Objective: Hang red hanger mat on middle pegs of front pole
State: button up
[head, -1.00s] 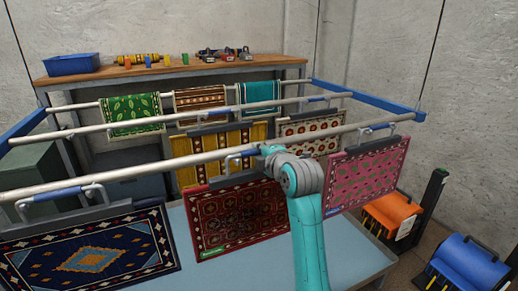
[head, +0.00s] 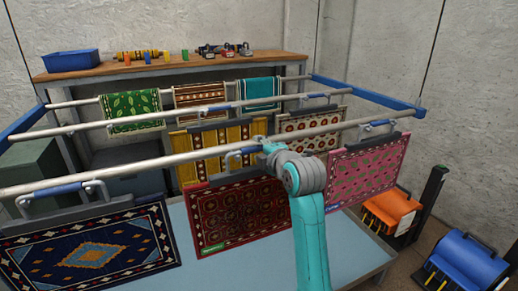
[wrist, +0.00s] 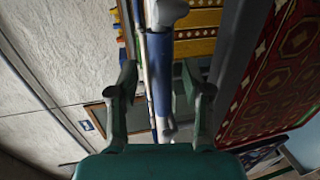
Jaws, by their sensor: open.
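The red hanger mat (head: 235,215), dark red with a patterned border, hangs below the front pole (head: 130,173) near its middle. Its grey hanger bar shows in the wrist view (wrist: 236,70), with the red mat to its right (wrist: 275,85). A pale hook (head: 232,160) of the hanger reaches the pole by the blue middle section (head: 243,152); the other hook is hidden behind my arm in the head view. In the wrist view my gripper (wrist: 158,85) is open, its fingers on either side of the blue section (wrist: 161,75). My fingertips are hidden in the head view.
A blue patterned mat (head: 90,255) hangs at the left of the front pole, a pink mat (head: 365,172) at the right. Yellow (head: 215,150) and cream (head: 310,125) mats hang behind. Orange (head: 390,212) and blue (head: 467,265) machines stand on the floor at right.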

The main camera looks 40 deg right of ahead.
jog(key=v, duration=1.1)
jog(key=s+a+f+m, duration=0.3)
jog(key=s+a+f, duration=0.15)
jog(key=f, duration=0.45)
jog(key=s+a+f+m+y, duration=0.1)
jog(key=s+a+f+m, duration=0.2)
jog(key=a+f, duration=0.35)
jog(key=s+a+f+m, duration=0.3)
jog(key=s+f, duration=0.1)
jog(key=f, duration=0.6)
jog(key=s+a+f+m+y, duration=0.1)
jog(key=s+a+m, duration=0.1)
jog(key=s, duration=0.7)
jog(key=s+a+f+m+y, duration=0.1)
jog(key=s+a, duration=0.3)
jog(key=s, duration=0.5)
jog(key=s+a+f+m+y, duration=0.1)
jog(key=s+a+f+m, duration=0.1)
jog(key=s, duration=0.7)
jog(key=shift+a+f+m, duration=0.4)
jog(key=shift+a, duration=0.25)
jog(key=shift+s, duration=0.1)
